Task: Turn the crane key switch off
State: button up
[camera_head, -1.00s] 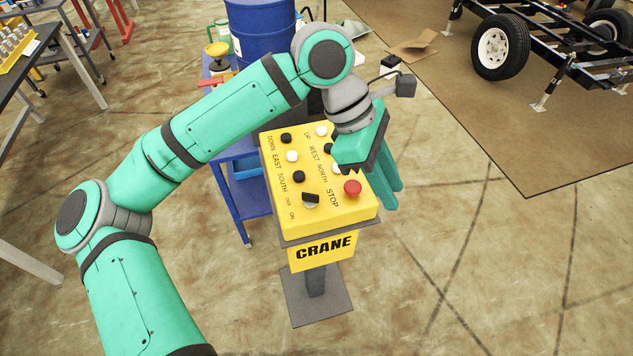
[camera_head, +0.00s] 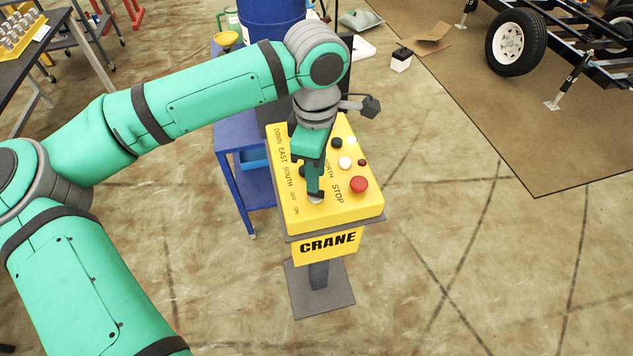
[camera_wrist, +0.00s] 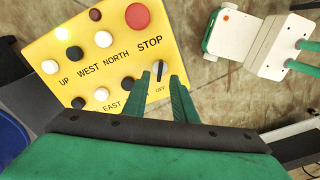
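The yellow crane control box (camera_head: 345,212) stands on a post, with its sloped button panel facing up. It also fills the upper left of the wrist view (camera_wrist: 125,65). The key switch (camera_wrist: 160,70) has a dark narrow handle on a round light base, beside the OFF label. My gripper (camera_wrist: 161,76) is open, with one green finger on each side of the key handle in the picture. Contact with the key cannot be told. In the head view my gripper (camera_head: 315,197) points down over the switch and hides most of it; the ON label shows beside it.
Several black and white buttons, such as a white one (camera_head: 345,162), lie farther up the panel. A blue cart (camera_head: 250,190) and blue barrel (camera_head: 270,15) stand behind.

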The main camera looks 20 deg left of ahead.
jog(key=shift+f, duration=2.05)
grip_shut()
jog(key=shift+n, duration=0.4)
jog(key=n, duration=1.1)
jog(key=shift+w, duration=0.1)
